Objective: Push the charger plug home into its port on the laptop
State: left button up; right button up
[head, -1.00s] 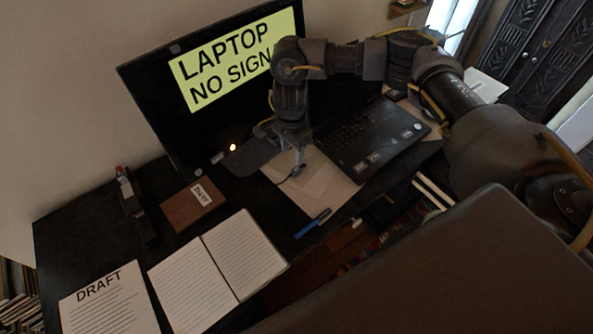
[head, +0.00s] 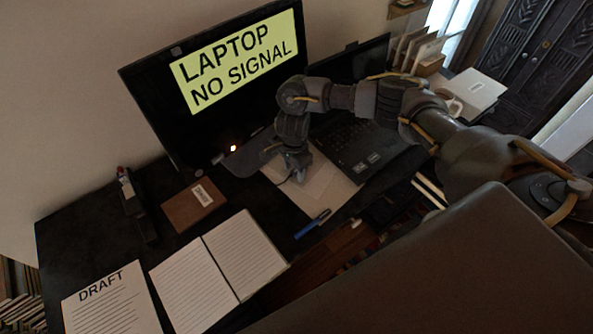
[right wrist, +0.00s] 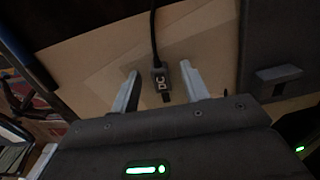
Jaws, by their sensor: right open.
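The black charger plug (right wrist: 160,82), marked DC, lies over the papers with its cable running up in the right wrist view. My right gripper (right wrist: 160,85) is open, with one pale finger on each side of the plug and a gap visible to both. In the head view my right gripper (head: 296,174) is low over the papers, left of the laptop, and mostly hides the plug. The open black laptop (head: 352,143) stands behind and to the right, its keyboard partly covered by my arm. Its port cannot be made out. My left gripper is not in view.
A monitor (head: 220,75) reading LAPTOP NO SIGNAL stands at the back. Papers (head: 325,190) lie under my right gripper. A blue pen (head: 312,224), open notebook (head: 220,268), brown box (head: 193,203) and DRAFT sheet (head: 110,300) lie nearer and left. A white book (head: 476,90) is at right.

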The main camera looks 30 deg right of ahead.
aim_at(294, 171)
jog(key=shift+c, duration=0.4)
grip_shut()
jog(key=shift+r, duration=0.15)
jog(key=shift+r, duration=0.2)
notch_tip(294, 171, up, 2)
jog(key=shift+r+b, duration=0.15)
jog(key=shift+b, duration=0.3)
jog(key=s+a+r, duration=0.4)
jog(key=s+r, duration=0.6)
jog(key=s, duration=0.3)
jog(key=shift+s+b, duration=0.2)
jog(key=shift+b, duration=0.1)
